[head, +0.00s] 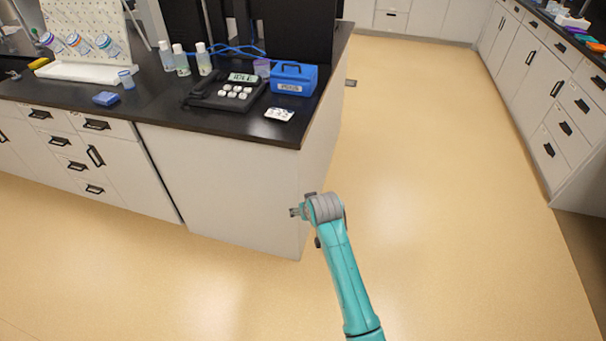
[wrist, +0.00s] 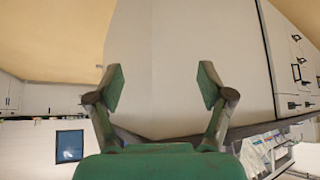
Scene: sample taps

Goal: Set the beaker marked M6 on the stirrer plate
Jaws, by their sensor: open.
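My gripper (head: 297,212) is out past the counter's right front corner, over the floor side and away from the benchtop. In the wrist view my gripper (wrist: 162,86) is open and empty, its two fingers apart in front of a pale cabinet face. Labelled beakers (head: 75,43) hang on a white pegboard rack at the back left; their marks are too small to read. I cannot tell which vessel is M6. No stirrer plate is clearly recognisable.
The black benchtop (head: 215,122) holds a dark device with a display and buttons (head: 225,92), a blue box (head: 293,79), several bottles (head: 182,60), a small blue block (head: 105,98) and a white card (head: 279,114). Open floor (head: 430,170) lies right. Another counter (head: 550,85) runs along the right.

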